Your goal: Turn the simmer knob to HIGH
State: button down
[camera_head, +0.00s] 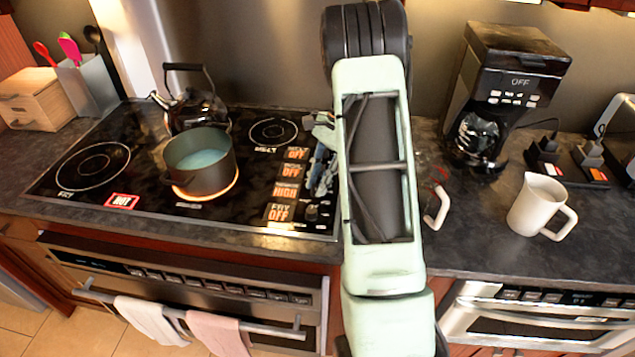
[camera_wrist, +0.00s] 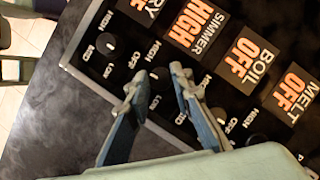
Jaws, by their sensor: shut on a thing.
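The cooktop's simmer panel (camera_wrist: 198,24) reads HIGH in orange in the wrist view. It also reads HIGH in the head view (camera_head: 286,191). The simmer knob (camera_wrist: 160,78) is a small dark knob on the black glass, with HIGH and LOW printed around it. My gripper (camera_wrist: 160,82) has one fingertip on each side of this knob and is shut on it. The knob's pointer is hard to make out. In the head view my gripper (camera_head: 322,168) is at the cooktop's right edge, partly hidden by my arm.
The fry (camera_head: 279,212), boil (camera_head: 291,171) and melt (camera_head: 296,153) panels read OFF. A pot (camera_head: 200,165) stands on a glowing burner, with a kettle (camera_head: 193,105) behind. A white jug (camera_head: 537,205) and coffee maker (camera_head: 500,85) are right of my arm.

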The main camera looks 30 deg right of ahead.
jog(key=m+t, duration=0.1)
jog(key=m, duration=0.2)
jog(key=m+t, duration=0.1)
jog(key=m, duration=0.2)
jog(key=shift+s+t, duration=0.15)
jog(key=shift+t, duration=0.15)
jog(key=shift+m, duration=0.4)
jog(key=c, duration=1.7)
grip_release()
jog(key=v, duration=1.2)
jog(key=shift+s+a+r, duration=0.1)
